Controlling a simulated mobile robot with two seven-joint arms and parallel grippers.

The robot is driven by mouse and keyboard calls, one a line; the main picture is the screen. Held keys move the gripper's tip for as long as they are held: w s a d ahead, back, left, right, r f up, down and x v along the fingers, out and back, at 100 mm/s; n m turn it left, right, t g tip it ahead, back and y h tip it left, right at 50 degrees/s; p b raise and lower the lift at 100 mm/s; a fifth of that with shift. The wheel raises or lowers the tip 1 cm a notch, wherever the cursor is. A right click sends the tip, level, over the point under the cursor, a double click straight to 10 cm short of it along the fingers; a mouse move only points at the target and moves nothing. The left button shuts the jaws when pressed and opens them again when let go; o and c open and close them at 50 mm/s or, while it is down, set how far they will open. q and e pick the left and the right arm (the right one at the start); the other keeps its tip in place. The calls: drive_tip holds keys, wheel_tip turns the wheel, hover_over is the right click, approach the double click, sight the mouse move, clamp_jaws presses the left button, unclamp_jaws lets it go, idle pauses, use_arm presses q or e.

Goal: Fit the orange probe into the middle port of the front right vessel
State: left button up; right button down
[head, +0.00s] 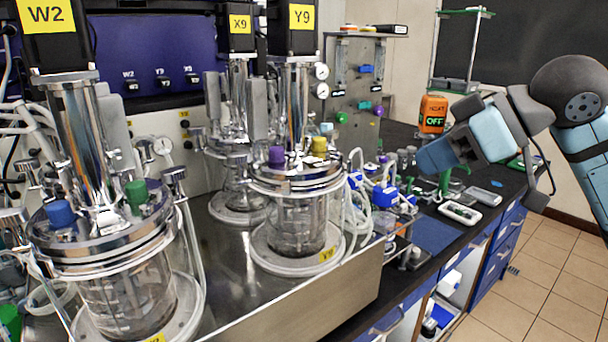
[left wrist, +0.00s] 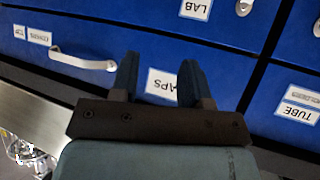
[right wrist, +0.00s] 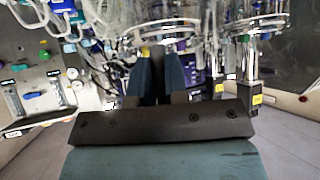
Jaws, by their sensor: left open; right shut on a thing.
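The front right vessel, labelled Y9 (head: 297,230), is a glass jar with a steel lid under a black motor block. A purple cap (head: 276,156) and a yellow cap (head: 319,147) stand on its lid. The middle port is hard to make out between them. My right gripper (head: 425,160) is right of this vessel, apart from it, over the bench. Its fingers (right wrist: 158,72) are close together around a thin thing, mostly hidden. A small yellow-orange patch shows by their tips; I cannot clearly see the orange probe. My left gripper (left wrist: 160,78) is open and empty before blue drawers.
Vessel W2 (head: 125,290), with blue and green caps, stands at the left. Vessel X9 (head: 240,190) is behind Y9. Tubing and small blue pumps (head: 385,195) crowd the bench right of Y9. An orange HEAT OFF box (head: 433,113) is farther back. The floor at right is clear.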

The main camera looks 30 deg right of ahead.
drive_tip(key=w+a+p, duration=0.2)
drive_tip(key=w+p, duration=0.2)
drive_tip(key=p, duration=0.1)
drive_tip(key=w+a+p, duration=0.2)
drive_tip(key=w+p, duration=0.2)
drive_tip(key=p, duration=0.1)
drive_tip(key=w+a+p, duration=0.2)
drive_tip(key=w+p, duration=0.2)
drive_tip(key=p, duration=0.2)
drive_tip(key=shift+w+a+r, duration=0.15)
drive_tip(key=shift+w+a, duration=0.05)
drive_tip(key=shift+a, duration=0.05)
drive_tip(key=shift+w+a+r+p, duration=0.15)
drive_tip(key=shift+w+a+p, duration=0.15)
use_arm(q)
wheel_tip(320, 180, up, 14)
drive_tip(key=s+a+p, duration=0.1)
drive_tip(key=shift+s+a+r+p, duration=0.15)
drive_tip(key=shift+s+a+p, duration=0.15)
drive_tip(key=shift+a+p, duration=0.1)
use_arm(e)
drive_tip(key=shift+w+a+f, duration=0.25)
drive_tip(key=shift+w+a, duration=0.05)
drive_tip(key=shift+w, duration=0.3)
drive_tip(key=shift+w+a+f, duration=0.2)
drive_tip(key=shift+w+a, duration=0.05)
drive_tip(key=shift+w, duration=0.3)
